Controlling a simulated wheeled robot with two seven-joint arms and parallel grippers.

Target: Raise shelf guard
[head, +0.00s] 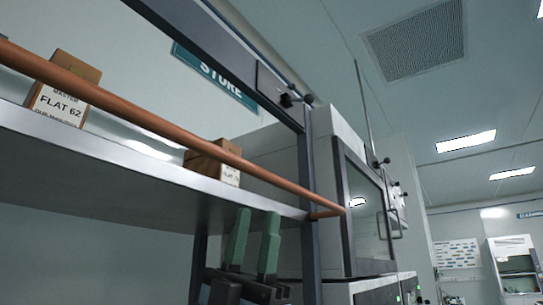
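The shelf guard (163,125) is a copper-coloured round bar running along the front of the shelf (130,158). It crosses in front of the boxes, and its right end bends back to the dark upright post near the shelf's right corner. Its left end is out of view. My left gripper (257,225) has two green fingers pointing up. They are apart with nothing visible between them. It is below the bar and near the shelf's right end, apart from the bar in the picture; its depth is hard to tell. My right gripper is not in view.
A cardboard box labelled FLAT 62 (62,92) and a second box (213,162) stand on the shelf behind the bar. The dark upright post (307,175) and a grey cabinet with a glass door (366,215) are to the right. A dark beam (215,45) runs overhead.

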